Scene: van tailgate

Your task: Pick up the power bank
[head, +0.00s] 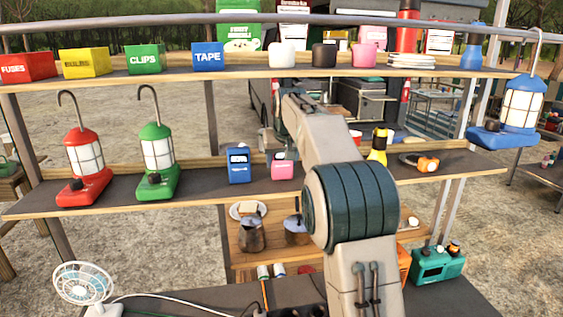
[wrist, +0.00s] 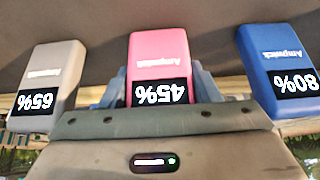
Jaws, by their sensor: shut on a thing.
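Three power banks show upside down in the wrist view: a pink one (wrist: 160,58) reading 45% in the middle, a grey one (wrist: 48,80) reading 65% at left, and a blue one (wrist: 275,65) reading 80% at right. My gripper (wrist: 160,88) is shut on the pink power bank, with a blue-grey finger on each side of it. In the head view the blue power bank (head: 238,166) and the pink one (head: 282,167) are side by side at the middle shelf. I cannot tell whether the pink one touches the shelf. My arm hides the grey one there.
The middle shelf (head: 205,185) also bears a red lantern (head: 85,160), a green lantern (head: 158,155), a yellow flashlight (head: 378,146) and an orange headlamp (head: 427,164). The upper shelf (head: 240,76) runs above with boxes and mugs.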

